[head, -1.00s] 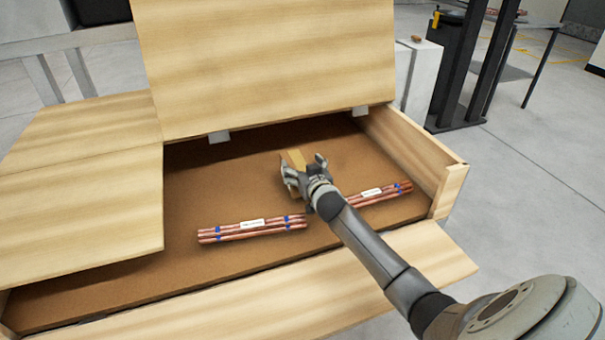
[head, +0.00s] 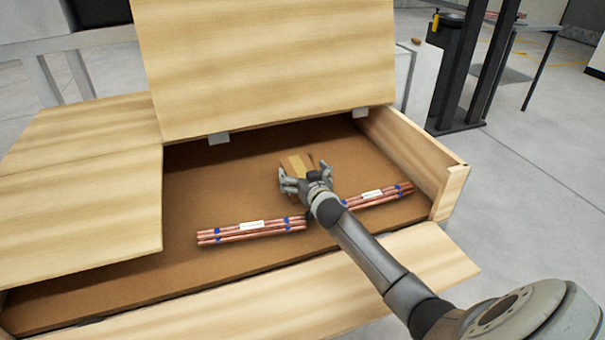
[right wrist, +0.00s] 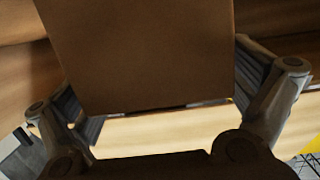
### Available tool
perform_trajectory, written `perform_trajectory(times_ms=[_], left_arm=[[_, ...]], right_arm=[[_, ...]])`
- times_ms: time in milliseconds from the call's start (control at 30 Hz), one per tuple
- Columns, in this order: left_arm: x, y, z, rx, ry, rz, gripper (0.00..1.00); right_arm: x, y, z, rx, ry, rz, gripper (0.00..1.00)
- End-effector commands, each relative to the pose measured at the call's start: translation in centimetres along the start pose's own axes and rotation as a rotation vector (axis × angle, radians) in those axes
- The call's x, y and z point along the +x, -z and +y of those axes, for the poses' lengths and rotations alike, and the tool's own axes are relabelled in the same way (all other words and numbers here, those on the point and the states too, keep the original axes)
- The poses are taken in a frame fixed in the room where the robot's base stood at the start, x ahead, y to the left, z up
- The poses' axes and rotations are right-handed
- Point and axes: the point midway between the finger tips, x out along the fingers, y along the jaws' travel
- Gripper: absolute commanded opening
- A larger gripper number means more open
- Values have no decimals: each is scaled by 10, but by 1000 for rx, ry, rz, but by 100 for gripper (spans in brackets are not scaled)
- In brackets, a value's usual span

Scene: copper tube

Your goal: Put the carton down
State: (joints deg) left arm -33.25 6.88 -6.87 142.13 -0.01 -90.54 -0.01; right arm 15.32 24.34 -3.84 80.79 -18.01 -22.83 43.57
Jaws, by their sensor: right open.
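The carton (head: 296,162) is a small brown box with a lighter stripe, inside the open wooden crate on its brown floor. My right gripper (head: 303,171) is open, with one finger on each side of the carton's near end. In the right wrist view the carton (right wrist: 150,50) fills the space between the spread fingers, with narrow gaps beside it. The carton's near end is partly hidden by my gripper in the head view. My left gripper is not in view.
Two copper tube bundles lie on the crate floor, one at front left (head: 250,231) and one at right (head: 376,197), partly behind my right arm. The crate's raised lid (head: 265,70) stands behind. The floor left of the carton is clear.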

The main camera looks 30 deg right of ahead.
Motion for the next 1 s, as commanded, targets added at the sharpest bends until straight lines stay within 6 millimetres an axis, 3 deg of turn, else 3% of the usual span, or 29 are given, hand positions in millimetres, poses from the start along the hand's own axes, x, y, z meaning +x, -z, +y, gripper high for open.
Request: perform_trajectory(times_ms=[167,300,700,1000], left_arm=[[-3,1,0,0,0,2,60],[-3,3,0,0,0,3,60],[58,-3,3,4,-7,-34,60],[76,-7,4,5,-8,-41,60]], right_arm=[[-4,3,0,-1,0,-1,100],[-20,3,-1,0,1,-2,100],[-94,3,0,0,0,-2,100],[-120,2,0,0,0,-1,100]])
